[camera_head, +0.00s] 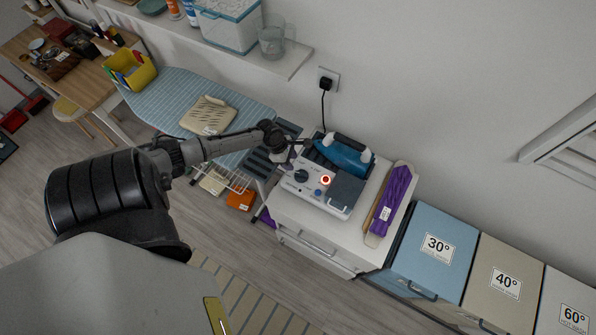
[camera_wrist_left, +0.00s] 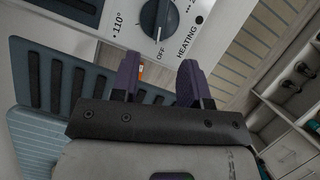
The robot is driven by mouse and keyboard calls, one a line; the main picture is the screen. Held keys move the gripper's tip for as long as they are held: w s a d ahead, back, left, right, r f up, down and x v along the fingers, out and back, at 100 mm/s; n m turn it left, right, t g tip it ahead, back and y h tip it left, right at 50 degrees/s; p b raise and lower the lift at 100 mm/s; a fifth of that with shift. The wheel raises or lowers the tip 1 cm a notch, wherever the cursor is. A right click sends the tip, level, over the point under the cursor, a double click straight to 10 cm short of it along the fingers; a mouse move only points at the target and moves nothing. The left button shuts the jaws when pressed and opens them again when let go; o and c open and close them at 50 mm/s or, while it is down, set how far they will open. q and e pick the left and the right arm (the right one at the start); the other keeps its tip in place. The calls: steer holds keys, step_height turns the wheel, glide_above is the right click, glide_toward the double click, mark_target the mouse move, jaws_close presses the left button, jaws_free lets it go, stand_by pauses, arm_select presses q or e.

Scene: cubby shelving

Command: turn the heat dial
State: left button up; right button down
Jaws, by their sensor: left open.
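The heat dial (camera_head: 301,176) is a dark round knob on the front panel of a white steam station (camera_head: 325,202). In the left wrist view the dial (camera_wrist_left: 158,17) is cut off by the top edge. Its lower end is by the printed "OFF", with "110°" to the left and "HEATING" to the right. My left gripper (camera_head: 287,158) is beside the panel in the head view. In the wrist view its two purple-padded fingers (camera_wrist_left: 160,76) are apart and empty, just below the dial and not around it. My right gripper is out of view.
A blue iron (camera_head: 343,155) rests on the station. A red-lit button (camera_head: 326,180) and a blue button (camera_head: 318,192) sit near the dial. A purple item (camera_head: 391,200) lies on the white cabinet (camera_head: 320,232). An ironing board (camera_head: 190,95) stands behind my left arm.

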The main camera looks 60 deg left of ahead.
mark_target(299, 173)
arm_select(q)
steer(key=b+x, duration=0.1)
steer(key=x, duration=0.7)
steer(key=shift+d, duration=0.1)
jaws_close()
